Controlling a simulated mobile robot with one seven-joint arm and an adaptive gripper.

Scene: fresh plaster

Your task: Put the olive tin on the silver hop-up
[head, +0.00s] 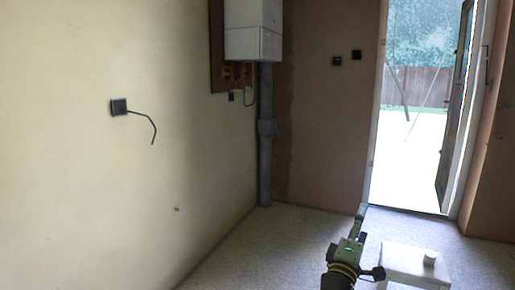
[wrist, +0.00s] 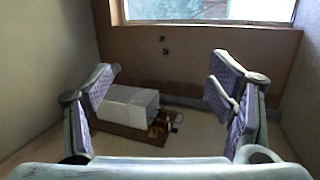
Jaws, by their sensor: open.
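My gripper (head: 360,216) is at the bottom of the head view, right of the middle, pointing away into the room. In the wrist view its two fingers stand wide apart, with nothing between the fingertips (wrist: 164,68). I cannot make out a tin of olive colour in either view. A pale box-like stand (head: 405,262) is just right of my gripper, partly cut off by the lower edge. A small pale round thing (head: 430,258) is on its top; I cannot tell what it is. No clearly silver hop-up shows.
A white boiler (head: 254,30) hangs on a brown board, with a grey pipe (head: 265,140) below. The turned wrist view also shows this boiler (wrist: 128,106). A socket with a loose cable (head: 119,107) is on the left wall. The doorway (head: 410,150) is open. Middle floor is clear.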

